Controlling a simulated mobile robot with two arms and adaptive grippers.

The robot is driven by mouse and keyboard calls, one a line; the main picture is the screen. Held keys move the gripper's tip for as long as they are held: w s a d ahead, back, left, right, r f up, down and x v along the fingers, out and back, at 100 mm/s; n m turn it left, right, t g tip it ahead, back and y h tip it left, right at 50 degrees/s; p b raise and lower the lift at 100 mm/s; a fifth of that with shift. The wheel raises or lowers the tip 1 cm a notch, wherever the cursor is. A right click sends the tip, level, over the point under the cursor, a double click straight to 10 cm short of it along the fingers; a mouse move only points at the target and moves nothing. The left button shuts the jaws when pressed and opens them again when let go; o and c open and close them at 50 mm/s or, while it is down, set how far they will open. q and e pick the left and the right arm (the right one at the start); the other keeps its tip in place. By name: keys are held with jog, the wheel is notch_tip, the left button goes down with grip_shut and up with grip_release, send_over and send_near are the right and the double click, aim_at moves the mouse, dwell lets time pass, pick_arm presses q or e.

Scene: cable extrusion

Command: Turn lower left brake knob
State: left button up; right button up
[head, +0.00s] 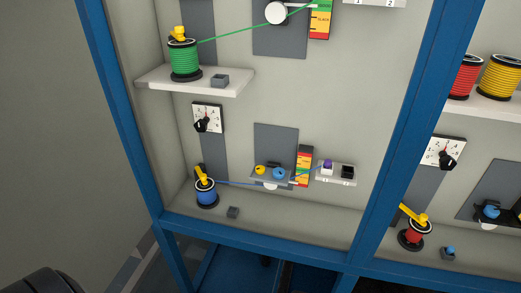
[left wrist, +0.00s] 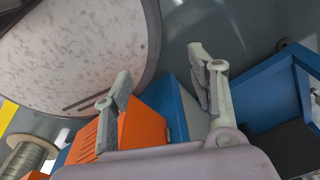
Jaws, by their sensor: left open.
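The lower left brake knob (head: 202,125) is black and sits on a white square dial plate (head: 207,113) on the grey back wall, below the left shelf. In the left wrist view my left gripper (left wrist: 162,80) is open, with nothing between its fingers. It faces an orange block, a blue frame and a large pale round surface; the brake knob does not show there. My left gripper does not show in the head view. My right gripper is in neither view.
A shelf (head: 195,82) with a green spool (head: 184,60) juts out above the knob. A blue spool (head: 206,192) with a yellow lever stands below it. A second dial (head: 443,150) is in the right bay. Blue frame posts (head: 127,120) border the left bay.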

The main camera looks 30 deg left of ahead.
pick_arm(q)
jog(key=w+a+r+n+t, duration=0.2)
jog(key=w+a+r+t, duration=0.15)
jog(key=w+a, duration=0.5)
jog(key=n+t+y+p, duration=0.25)
jog(key=t+y, duration=0.25)
jog(key=t, duration=0.8)
send_near(199, 128)
jog(key=shift+n, duration=0.45)
jog(key=p+x, duration=0.2)
jog(key=x, duration=0.9)
jog(key=shift+p, duration=0.35)
jog(key=shift+c, duration=0.4)
